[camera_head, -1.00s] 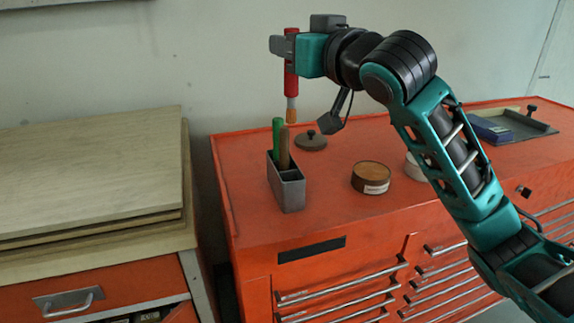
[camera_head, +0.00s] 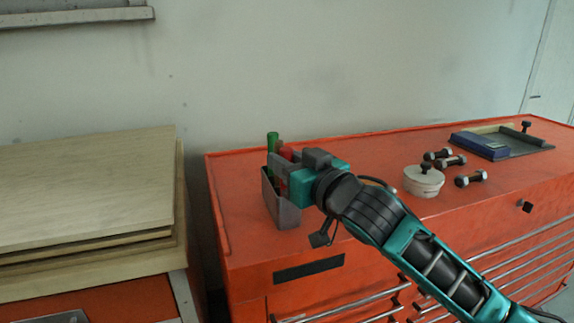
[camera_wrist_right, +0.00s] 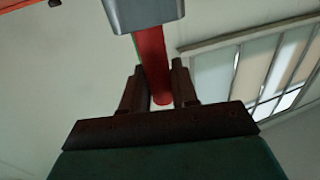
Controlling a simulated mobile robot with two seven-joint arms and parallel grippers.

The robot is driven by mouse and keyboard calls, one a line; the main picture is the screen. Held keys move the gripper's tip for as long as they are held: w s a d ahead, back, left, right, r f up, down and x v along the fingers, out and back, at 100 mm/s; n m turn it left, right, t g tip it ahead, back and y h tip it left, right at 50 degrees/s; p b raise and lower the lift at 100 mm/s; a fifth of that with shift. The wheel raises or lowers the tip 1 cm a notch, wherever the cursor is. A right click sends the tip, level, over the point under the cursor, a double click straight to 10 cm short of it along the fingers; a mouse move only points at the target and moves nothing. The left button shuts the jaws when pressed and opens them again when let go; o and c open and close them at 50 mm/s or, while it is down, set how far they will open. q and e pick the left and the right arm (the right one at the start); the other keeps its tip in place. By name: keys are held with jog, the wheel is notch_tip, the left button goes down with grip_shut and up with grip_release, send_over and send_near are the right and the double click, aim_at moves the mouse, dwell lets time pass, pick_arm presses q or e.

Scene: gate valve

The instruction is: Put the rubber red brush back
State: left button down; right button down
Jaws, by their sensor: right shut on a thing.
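The red brush (camera_head: 287,152) is upright at the grey holder (camera_head: 285,213) on the left end of the orange cabinet top. Only part of its red handle shows; its lower end is hidden by the holder and my gripper. My right gripper (camera_head: 279,168) is at the holder's top, shut on the handle. In the right wrist view, the red handle (camera_wrist_right: 152,62) runs between the fingers (camera_wrist_right: 158,78) and its far part is covered by the grey holder (camera_wrist_right: 146,14). How deep the brush sits cannot be told. My left gripper is not in view.
A green-handled tool (camera_head: 272,142) stands in the holder beside the brush. A white lidded pot (camera_head: 423,183), several bolts (camera_head: 451,161) and a tray with a blue block (camera_head: 481,145) are to the right. Stacked boards (camera_head: 85,195) lie on the left; a wall is behind.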

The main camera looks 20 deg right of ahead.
jog(key=shift+f, duration=0.15)
jog(key=c, duration=0.9)
grip_release()
jog(key=shift+o, duration=0.2)
jog(key=shift+r, duration=0.2)
jog(key=p+v, duration=0.1)
jog(key=v, duration=1.1)
